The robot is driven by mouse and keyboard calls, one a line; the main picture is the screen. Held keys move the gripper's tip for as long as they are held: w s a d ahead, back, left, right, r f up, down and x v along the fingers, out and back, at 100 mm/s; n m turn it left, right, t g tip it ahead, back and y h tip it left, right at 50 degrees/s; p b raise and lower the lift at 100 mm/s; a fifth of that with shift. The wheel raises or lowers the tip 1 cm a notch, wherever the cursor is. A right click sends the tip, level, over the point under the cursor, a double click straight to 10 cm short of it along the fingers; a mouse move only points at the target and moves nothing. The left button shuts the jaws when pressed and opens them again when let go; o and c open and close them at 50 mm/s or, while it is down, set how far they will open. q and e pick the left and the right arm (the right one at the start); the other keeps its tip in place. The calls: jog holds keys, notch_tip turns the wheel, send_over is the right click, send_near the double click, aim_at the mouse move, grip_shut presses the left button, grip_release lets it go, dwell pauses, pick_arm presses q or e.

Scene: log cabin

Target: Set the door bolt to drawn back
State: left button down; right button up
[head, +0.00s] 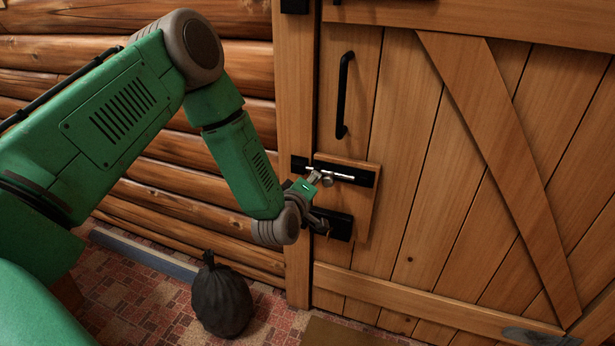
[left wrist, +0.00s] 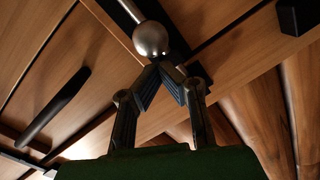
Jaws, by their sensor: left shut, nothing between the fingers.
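The door bolt (head: 344,174) is a silver rod on a black plate, fixed to a wooden block near the door's left edge. A short black piece (head: 298,165) sits on the frame to its left. My left gripper (head: 316,178) is at the bolt, its fingers shut with nothing between them. In the left wrist view a round silver knob (left wrist: 151,38) on the rod shows just beyond the closed fingertips (left wrist: 160,68). The fingertips look very close to the knob; I cannot tell if they touch. The gripper partly hides the rod's left end.
A black lock box (head: 340,226) sits below the bolt, close to my wrist. A vertical black handle (head: 343,95) is above it. A dark sack (head: 221,298) stands on the tiled floor by the log wall (head: 150,205). The door planks to the right are clear.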

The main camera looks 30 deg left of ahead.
pick_arm(q)
jog(key=shift+d, duration=0.15)
jog(key=d, duration=0.2)
jog(key=w+d, duration=0.1)
jog(key=d, duration=0.2)
jog(key=shift+w+r, duration=0.1)
